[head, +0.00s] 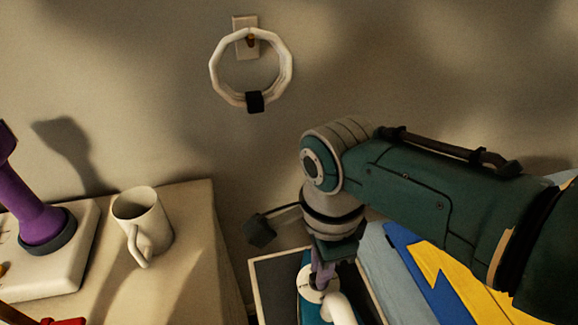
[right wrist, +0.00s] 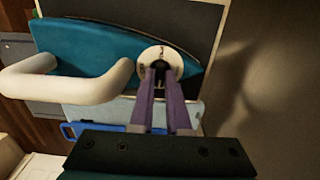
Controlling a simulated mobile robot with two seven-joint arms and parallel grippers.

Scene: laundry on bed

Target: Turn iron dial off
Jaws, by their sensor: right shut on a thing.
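The iron is teal with a thick white handle, and it lies across the upper left of the right wrist view (right wrist: 100,45). In the head view only part of its white handle (head: 341,308) and teal body shows below my right arm. The iron's dial, a round white knob with small marks, sits beside the handle in the right wrist view (right wrist: 160,54) and in the head view (head: 312,290). My right gripper (head: 321,277) points down at the dial. Its purple fingers (right wrist: 159,72) are shut on the dial's dark middle. My left gripper is not in view.
A white mug (head: 143,225) stands on the table (head: 190,215) at left, near a purple lamp-like object (head: 40,218) on a pale base. A white ring (head: 288,75) hangs on the wall. Blue and yellow cloth (head: 440,275) lies at right.

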